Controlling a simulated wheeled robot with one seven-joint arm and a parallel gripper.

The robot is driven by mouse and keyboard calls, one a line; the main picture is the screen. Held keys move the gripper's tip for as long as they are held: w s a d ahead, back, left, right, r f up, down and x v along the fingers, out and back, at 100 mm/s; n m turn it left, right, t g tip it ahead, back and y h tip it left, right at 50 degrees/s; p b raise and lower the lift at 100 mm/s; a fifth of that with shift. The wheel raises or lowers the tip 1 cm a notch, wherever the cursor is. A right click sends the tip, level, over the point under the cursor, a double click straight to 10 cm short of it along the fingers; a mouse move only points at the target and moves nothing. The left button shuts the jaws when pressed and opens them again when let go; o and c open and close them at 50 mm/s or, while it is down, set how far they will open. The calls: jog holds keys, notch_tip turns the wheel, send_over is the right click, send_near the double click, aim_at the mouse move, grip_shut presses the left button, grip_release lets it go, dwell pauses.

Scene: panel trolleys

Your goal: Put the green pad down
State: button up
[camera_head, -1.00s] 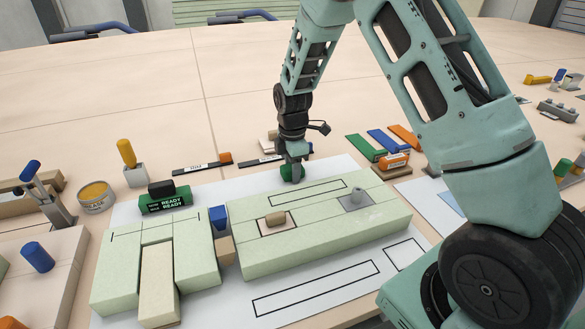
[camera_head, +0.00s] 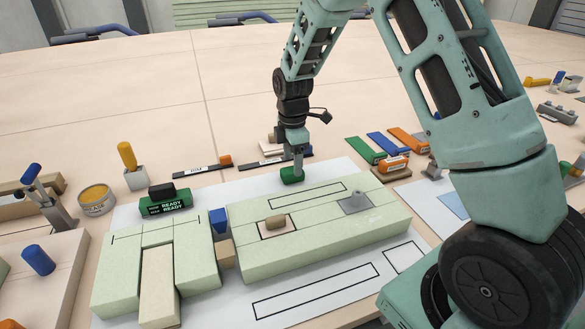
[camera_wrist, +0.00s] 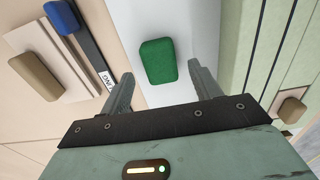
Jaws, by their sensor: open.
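The green pad (camera_head: 291,175) is a small rounded block. It rests on the white sheet behind the long pale green panel. In the wrist view the green pad (camera_wrist: 158,61) lies on white, beyond and between the two fingertips, with a gap to each finger. My gripper (camera_head: 298,172) is just over the pad in the head view, with one finger in front of it. In the wrist view my gripper (camera_wrist: 161,73) is open with nothing between its fingers.
The long pale green panel (camera_head: 330,235) lies in front of the pad. Behind it are a dark strip (camera_head: 202,169) and a brown and blue block group. A green READY box (camera_head: 165,203) stands left. White sheet (camera_head: 255,193) is bare left of the pad.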

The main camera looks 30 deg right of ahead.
aim_at(292, 170)
notch_tip(292, 170, up, 8)
jog(key=s+a+r+m+y, duration=0.1)
jog(key=s+a+r+m, duration=0.25)
jog(key=s+a, duration=1.05)
jog(key=s+a+m, duration=0.2)
jog(key=s+a, duration=0.1)
jog(key=s, duration=0.6)
jog(key=s+a+m, duration=0.2)
jog(key=s+a, duration=0.1)
jog(key=s, duration=0.6)
jog(key=shift+s+a+r+m, duration=0.25)
jog(key=shift+s+a+m, duration=0.05)
jog(key=shift+a+m, duration=0.1)
